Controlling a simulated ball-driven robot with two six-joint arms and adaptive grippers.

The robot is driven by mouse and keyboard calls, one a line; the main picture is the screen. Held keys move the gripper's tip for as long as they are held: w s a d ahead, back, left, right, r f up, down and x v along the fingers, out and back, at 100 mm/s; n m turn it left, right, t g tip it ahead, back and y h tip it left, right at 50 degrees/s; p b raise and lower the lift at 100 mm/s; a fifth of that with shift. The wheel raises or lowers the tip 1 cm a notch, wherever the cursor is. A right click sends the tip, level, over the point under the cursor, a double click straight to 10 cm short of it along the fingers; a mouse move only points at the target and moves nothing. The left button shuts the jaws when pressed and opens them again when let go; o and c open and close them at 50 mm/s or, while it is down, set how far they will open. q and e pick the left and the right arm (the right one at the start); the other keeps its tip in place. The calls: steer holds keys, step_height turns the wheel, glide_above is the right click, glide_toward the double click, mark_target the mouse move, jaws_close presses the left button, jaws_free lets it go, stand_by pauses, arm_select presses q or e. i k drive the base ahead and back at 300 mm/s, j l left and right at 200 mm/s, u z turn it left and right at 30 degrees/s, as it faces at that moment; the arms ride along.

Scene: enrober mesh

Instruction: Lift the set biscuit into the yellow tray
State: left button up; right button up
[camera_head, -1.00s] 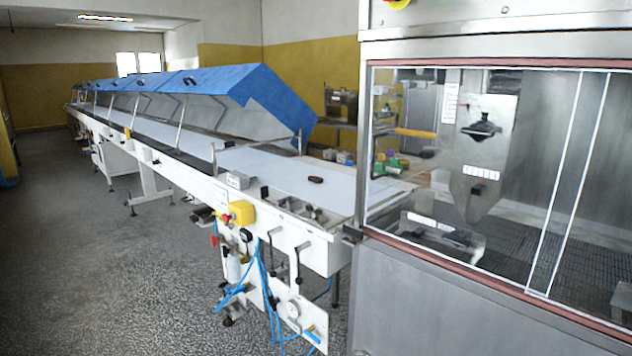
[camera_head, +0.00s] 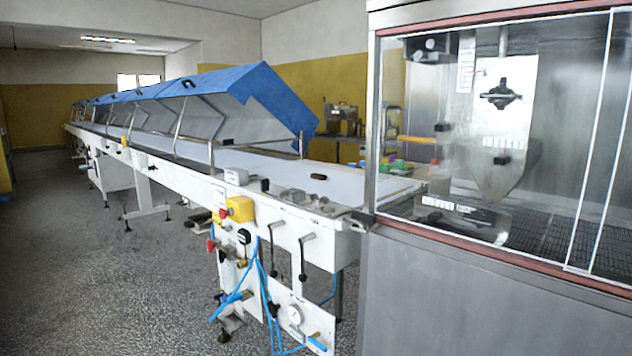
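A small dark brown biscuit (camera_head: 319,177) lies flat on the pale conveyor belt (camera_head: 350,187), near the belt's close end and beside the glass-walled machine. A flat yellow piece (camera_head: 417,140) shows through the machine's glass; I cannot tell whether it is the yellow tray. Neither of my grippers is in view, and nothing is seen touching the biscuit.
The glass-walled steel machine (camera_head: 470,290) fills the right side. Raised blue covers (camera_head: 235,90) line the long conveyor. A yellow box (camera_head: 240,209), levers and blue hoses stick out from its near side. The grey floor (camera_head: 130,280) at the left is clear.

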mark_target(315, 175)
steer(key=i+j, duration=0.55)
steer(key=i+j+z, duration=0.15)
steer(key=i+j, duration=0.4)
steer(key=j, duration=0.15)
steer(key=i+j, duration=0.5)
steer(key=j, duration=0.2)
